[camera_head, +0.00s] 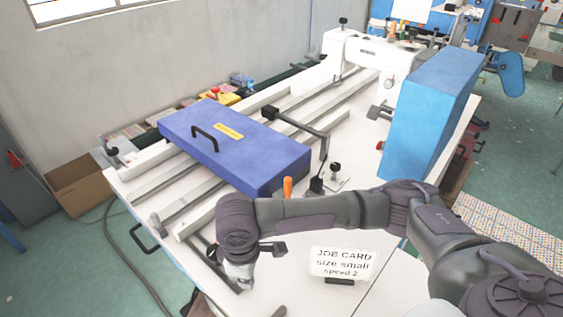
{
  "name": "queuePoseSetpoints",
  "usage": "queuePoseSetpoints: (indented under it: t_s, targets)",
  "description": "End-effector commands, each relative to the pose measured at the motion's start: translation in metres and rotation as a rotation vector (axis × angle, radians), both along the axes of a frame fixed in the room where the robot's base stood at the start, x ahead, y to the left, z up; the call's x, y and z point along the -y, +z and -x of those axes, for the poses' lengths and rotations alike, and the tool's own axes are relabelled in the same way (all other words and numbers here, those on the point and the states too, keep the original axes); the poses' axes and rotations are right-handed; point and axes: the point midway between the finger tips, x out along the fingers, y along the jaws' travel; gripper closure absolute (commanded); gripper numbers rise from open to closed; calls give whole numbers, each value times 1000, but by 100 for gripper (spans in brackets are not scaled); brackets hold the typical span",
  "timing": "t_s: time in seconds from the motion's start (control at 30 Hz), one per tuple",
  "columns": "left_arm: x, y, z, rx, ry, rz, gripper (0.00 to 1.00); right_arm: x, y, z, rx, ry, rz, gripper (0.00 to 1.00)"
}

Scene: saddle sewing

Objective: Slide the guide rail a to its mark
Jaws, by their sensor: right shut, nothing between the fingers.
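Several long pale rails (203,217) run diagonally across the white machine table, partly under a blue-purple case. I cannot tell by any label which one is guide rail a, and I can make out no mark on the table. My right gripper (240,284) points down near the table's front left edge, just in front of the near ends of the rails. It is shut and holds nothing. My dark right arm crosses the front of the table and hides part of it. My left gripper is not in view.
The blue-purple case (240,160) with a black handle lies over the rails. A black bent bar (300,127) stands behind it. A white sewing head (370,52) and a tall blue box (430,110) stand further back. A job card (342,263) reading "size small, speed 2" stands at front.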

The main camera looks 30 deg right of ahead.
Motion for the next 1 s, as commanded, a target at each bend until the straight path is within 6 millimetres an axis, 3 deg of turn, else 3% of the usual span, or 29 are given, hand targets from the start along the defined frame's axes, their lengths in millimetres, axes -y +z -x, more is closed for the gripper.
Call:
queuePoseSetpoints:
  t_s: [1.0]
  targets:
    - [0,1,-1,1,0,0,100,-3,1,-8,3,0,-2,100]
